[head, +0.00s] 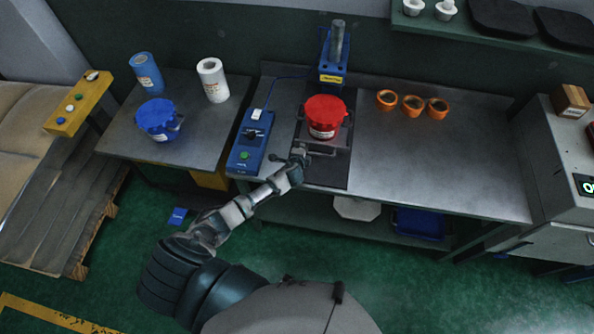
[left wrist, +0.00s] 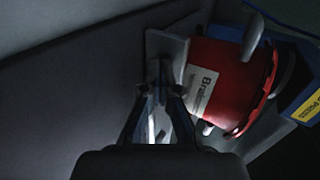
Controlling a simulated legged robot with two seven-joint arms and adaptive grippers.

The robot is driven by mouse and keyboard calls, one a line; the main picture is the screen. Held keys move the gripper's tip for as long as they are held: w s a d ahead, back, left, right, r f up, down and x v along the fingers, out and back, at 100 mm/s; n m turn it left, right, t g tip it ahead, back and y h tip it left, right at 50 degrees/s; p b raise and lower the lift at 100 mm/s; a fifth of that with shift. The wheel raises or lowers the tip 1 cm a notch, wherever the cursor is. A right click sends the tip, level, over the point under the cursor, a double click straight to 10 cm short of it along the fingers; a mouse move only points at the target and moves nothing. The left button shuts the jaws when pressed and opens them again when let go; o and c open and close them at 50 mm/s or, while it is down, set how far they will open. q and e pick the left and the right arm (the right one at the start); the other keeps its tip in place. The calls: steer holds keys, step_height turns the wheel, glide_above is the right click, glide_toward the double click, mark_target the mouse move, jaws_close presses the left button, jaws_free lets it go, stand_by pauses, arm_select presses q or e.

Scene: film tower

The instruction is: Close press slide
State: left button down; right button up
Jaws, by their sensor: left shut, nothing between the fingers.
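The press slide (head: 318,138) is a metal carriage on a dark track across the bench, with a handle bar at its front. A red container with a red lid (head: 325,112) stands on it. The blue press column (head: 333,62) rises behind the container. My left gripper (head: 302,154) is shut and empty at the front of the slide, by the handle; I cannot tell if it touches. In the left wrist view its fingers (left wrist: 158,92) are close together next to the slide plate, beside the red container (left wrist: 222,82). My right gripper is not in view.
A blue control box (head: 251,140) with a green button stands left of the track. Several orange cups (head: 413,105) sit to the right. A side table (head: 205,122) holds blue containers and a white roll. The bench's right front is clear.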

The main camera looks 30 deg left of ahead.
mark_target(305, 130)
arm_select(q)
steer(key=w+a+b, duration=0.1)
steer(key=w, duration=0.2)
steer(key=w+a+b, duration=0.1)
steer(key=w+b, duration=0.1)
steer(key=w, duration=0.1)
steer(key=w+a+b, duration=0.1)
steer(key=w, duration=0.2)
steer(key=shift+w+a+f, duration=0.1)
steer(key=shift+w+f, duration=0.15)
steer(key=shift+w+r+b, duration=0.15)
steer(key=shift+w+b, duration=0.25)
steer(key=shift+w, duration=0.05)
steer(key=shift+r, duration=0.25)
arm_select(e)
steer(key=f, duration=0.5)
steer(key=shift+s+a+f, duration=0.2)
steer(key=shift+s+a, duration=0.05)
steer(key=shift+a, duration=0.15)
arm_select(q)
steer(key=shift+a, duration=0.15)
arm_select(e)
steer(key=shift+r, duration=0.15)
